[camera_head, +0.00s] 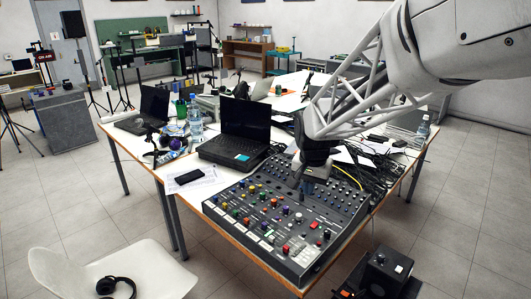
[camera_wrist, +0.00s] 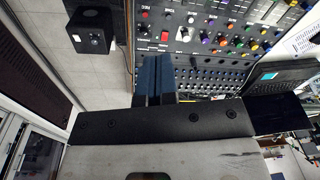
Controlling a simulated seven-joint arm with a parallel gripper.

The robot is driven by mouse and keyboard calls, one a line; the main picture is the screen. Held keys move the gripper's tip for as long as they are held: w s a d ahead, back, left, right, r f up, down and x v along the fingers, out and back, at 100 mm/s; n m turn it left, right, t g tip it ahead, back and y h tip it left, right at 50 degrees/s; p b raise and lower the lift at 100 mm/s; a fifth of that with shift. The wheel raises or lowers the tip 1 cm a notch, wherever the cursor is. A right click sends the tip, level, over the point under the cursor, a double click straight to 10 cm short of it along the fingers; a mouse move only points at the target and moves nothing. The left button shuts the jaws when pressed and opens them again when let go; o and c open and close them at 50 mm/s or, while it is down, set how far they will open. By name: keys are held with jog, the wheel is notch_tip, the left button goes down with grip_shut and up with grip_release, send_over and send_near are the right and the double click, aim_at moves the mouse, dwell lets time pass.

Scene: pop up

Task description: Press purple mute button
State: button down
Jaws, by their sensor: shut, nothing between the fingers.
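The mixing console (camera_head: 335,230) lies at the front of the table in the head view, with rows of coloured buttons and knobs. It also fills the upper right of the wrist view (camera_wrist: 205,62). A small purple button (camera_wrist: 206,39) seems to show there among red, orange and green ones; labels are too small to read. My gripper (camera_head: 307,190) is above the console's rear half in the head view. In the wrist view its two dark blue fingers (camera_wrist: 153,58) are together and empty, near the console's edge. I cannot tell whether the tips touch the panel.
An open laptop (camera_head: 240,135) stands behind the console, and a phone (camera_head: 188,177) lies on papers to its left. Cables (camera_head: 375,170) tangle at the right. A black box (camera_head: 388,270) stands at the lower right, beside the table. A white chair (camera_head: 70,270) is at lower left.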

jog(key=w+a+f+m, duration=0.2)
jog(key=w+a+f, duration=0.1)
jog(key=w+f, duration=0.55)
jog(key=m+g, duration=0.1)
jog(key=m, duration=0.1)
send_over(277, 217)
notch_tip(277, 217, down, 9)
jog(key=shift+r, duration=0.1)
jog(key=shift+f, duration=4.1)
jog(key=shift+f, duration=0.25)
